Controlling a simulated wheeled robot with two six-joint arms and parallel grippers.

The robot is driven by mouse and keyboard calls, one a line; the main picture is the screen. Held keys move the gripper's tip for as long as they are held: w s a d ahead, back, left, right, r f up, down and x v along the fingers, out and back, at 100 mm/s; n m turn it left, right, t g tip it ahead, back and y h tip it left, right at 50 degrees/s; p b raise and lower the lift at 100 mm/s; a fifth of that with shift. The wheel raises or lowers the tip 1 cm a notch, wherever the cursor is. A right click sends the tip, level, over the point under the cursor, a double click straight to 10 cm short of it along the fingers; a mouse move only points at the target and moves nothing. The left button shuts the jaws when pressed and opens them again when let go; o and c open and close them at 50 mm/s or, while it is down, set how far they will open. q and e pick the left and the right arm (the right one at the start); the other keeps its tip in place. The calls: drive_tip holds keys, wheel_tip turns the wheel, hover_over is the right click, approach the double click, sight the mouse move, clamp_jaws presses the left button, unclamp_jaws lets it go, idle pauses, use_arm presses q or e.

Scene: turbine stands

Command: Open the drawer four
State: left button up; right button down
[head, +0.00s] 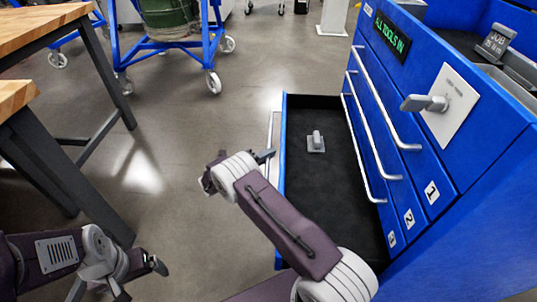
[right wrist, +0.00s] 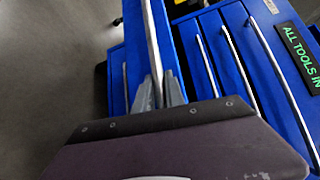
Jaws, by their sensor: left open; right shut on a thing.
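The blue cabinet (head: 470,165) stands at the right in the head view, with closed drawers labelled 1, 2 and 3. Below them a drawer with a black liner (head: 335,190) is pulled well out; its own label is hidden. Its long silver handle (head: 274,135) runs along the blue front and also shows in the right wrist view (right wrist: 151,38). My right gripper (head: 268,156) is shut on this handle; its fingers (right wrist: 158,95) close around the bar in the right wrist view. My left gripper (head: 155,266) is open and empty at lower left, away from the cabinet.
A small grey object (head: 316,143) lies in the open drawer. A grey switch on a white plate (head: 449,108) and an "ALL TOOLS IN" display (head: 390,37) are on the cabinet. A wooden bench (head: 40,30) stands left. Floor (head: 190,135) between is clear.

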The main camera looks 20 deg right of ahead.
drive_tip(key=shift+f, duration=0.1)
drive_tip(key=c, duration=1.4)
unclamp_jaws()
drive_tip(key=shift+a, duration=0.1)
drive_tip(key=p+v, duration=0.2)
drive_tip(key=v, duration=0.7)
drive_tip(key=shift+p, duration=0.4)
